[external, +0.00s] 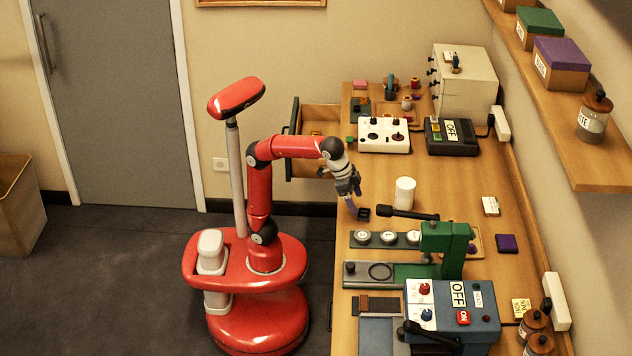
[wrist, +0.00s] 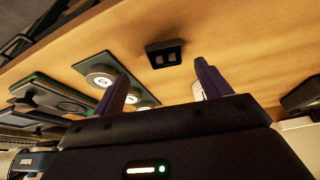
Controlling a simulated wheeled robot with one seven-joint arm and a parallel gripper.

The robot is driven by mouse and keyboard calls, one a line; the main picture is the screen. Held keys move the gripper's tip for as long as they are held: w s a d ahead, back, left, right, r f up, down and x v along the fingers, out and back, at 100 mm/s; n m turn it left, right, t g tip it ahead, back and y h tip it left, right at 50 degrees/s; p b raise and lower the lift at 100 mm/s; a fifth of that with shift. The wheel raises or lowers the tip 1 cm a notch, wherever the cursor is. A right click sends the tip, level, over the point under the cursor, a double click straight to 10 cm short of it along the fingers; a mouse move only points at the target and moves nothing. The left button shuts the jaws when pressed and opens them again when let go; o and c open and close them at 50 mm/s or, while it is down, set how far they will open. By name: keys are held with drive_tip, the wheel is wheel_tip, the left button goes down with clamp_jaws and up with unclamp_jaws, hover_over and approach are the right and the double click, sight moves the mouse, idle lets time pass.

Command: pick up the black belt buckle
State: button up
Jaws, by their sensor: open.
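The black belt buckle (external: 364,212) is a small dark square frame lying flat on the wooden table. In the wrist view the buckle (wrist: 163,54) shows two pale openings and lies just beyond my fingertips, between their lines. My gripper (external: 350,208) hangs over the table's left side, close to the buckle and on its left in the external view. In the wrist view my gripper (wrist: 160,75) has its two purple fingers spread wide, with nothing between them. The buckle appears apart from the fingers. My gripper's exact height above the table is hard to tell.
A white cylinder (external: 405,190) stands close to the buckle. A black lever handle (external: 408,214) of the green press (external: 447,243) reaches near its right side. A strip with round white badges (external: 388,238) lies in front. An open drawer (external: 318,118) juts out behind.

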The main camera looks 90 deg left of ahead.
sight(363, 212)
drive_tip(key=x, duration=0.3)
drive_tip(key=b+x, duration=0.1)
drive_tip(key=x, duration=0.1)
drive_tip(key=shift+w+a+f, duration=0.15)
drive_tip(key=shift+w+a, duration=0.15)
drive_tip(key=shift+a, duration=0.05)
drive_tip(key=shift+c, duration=0.2)
drive_tip(key=c, duration=1)
drive_tip(key=shift+c, duration=0.2)
